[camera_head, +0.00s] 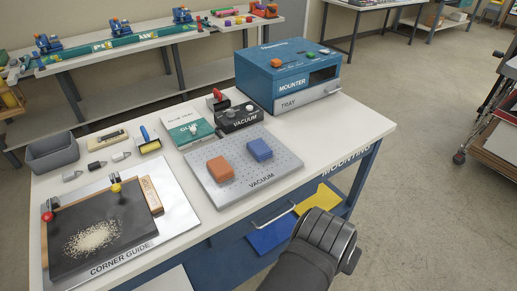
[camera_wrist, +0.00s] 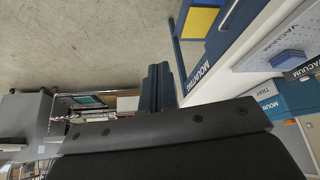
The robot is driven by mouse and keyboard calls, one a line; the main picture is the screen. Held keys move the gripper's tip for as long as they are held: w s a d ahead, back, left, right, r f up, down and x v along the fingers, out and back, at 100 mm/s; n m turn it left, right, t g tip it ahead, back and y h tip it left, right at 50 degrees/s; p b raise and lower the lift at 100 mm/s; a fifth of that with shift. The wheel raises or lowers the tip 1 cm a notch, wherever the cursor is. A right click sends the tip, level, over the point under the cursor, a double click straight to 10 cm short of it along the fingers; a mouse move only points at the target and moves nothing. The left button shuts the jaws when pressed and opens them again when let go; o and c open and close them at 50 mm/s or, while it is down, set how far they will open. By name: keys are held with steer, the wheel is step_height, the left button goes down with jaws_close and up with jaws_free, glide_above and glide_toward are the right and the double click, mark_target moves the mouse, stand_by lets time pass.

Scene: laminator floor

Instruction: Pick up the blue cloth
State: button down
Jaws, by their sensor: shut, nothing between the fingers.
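A flat blue cloth (camera_head: 270,236) hangs by a pale rail at the front of the workbench, left of a yellow cloth (camera_head: 318,198). The yellow cloth also shows at the top of the wrist view (camera_wrist: 201,20); I cannot clearly make out the blue cloth there. My gripper shows in the wrist view (camera_wrist: 158,70), its two dark fingers together and empty, pointing past the bench over open floor. In the head view my dark wrist is just right of the blue cloth, in front of the bench, and the fingers are hidden.
The bench (camera_head: 368,128) carries a blue mounter (camera_head: 290,85), a vacuum plate (camera_head: 215,190) with an orange and a blue block, a corner guide board (camera_head: 178,215) and a grey bin (camera_head: 53,153). Open floor (camera_head: 430,220) lies right of the bench. A cart (camera_head: 497,140) stands far right.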

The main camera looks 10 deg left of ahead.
steer(key=c, duration=2.1)
jaws_free()
steer(key=o, duration=2.1)
